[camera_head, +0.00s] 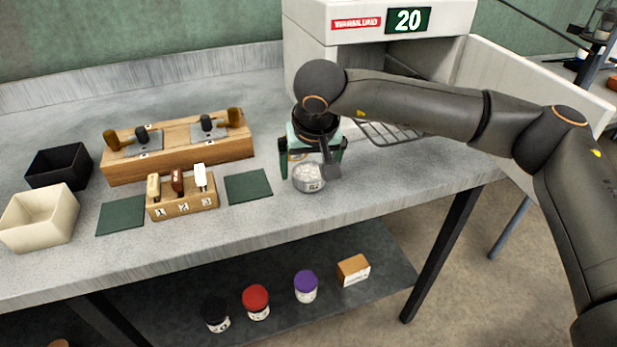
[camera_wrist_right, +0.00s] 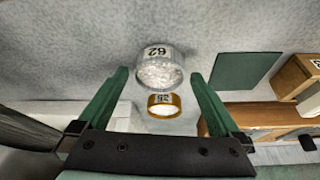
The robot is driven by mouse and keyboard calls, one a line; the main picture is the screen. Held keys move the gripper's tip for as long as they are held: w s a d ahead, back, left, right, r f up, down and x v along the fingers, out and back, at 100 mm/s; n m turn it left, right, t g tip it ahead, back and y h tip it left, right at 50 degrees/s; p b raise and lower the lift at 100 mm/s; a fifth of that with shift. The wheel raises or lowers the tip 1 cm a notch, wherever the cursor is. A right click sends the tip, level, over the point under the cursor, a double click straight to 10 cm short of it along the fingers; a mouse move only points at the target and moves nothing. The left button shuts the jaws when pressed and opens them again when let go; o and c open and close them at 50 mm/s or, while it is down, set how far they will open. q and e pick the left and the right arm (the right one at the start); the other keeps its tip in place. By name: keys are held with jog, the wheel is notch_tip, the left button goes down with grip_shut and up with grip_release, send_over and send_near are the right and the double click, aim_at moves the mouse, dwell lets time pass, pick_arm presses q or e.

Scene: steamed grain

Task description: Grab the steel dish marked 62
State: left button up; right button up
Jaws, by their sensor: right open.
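The steel dish marked 62 (camera_head: 309,184) stands upright on the grey counter, filled with white grain. In the right wrist view the dish (camera_wrist_right: 160,74) shows its label and lies just beyond the green fingertips, between their lines. My right gripper (camera_head: 313,151) is open and empty, reaching down just behind the dish in the head view. The right wrist view shows its two spread fingers (camera_wrist_right: 158,80), with no clear contact on the dish. A brass-coloured dish (camera_wrist_right: 164,105) with a small label sits close by; my gripper mostly hides it in the head view. My left gripper is out of view.
A dark green mat (camera_head: 248,186) and a wooden block with numbered slots (camera_head: 183,206) lie left of the dish. A long wooden stand (camera_head: 178,159), a black bin (camera_head: 58,166) and a cream bin (camera_head: 38,218) are further left. A machine reading 20 (camera_head: 385,18) stands behind.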

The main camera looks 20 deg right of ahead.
jog(key=shift+w+f, duration=0.3)
jog(key=shift+f, duration=0.3)
jog(key=shift+c, duration=0.2)
jog(key=c, duration=1.1)
jog(key=shift+r, duration=0.15)
jog(key=shift+c, duration=0.2)
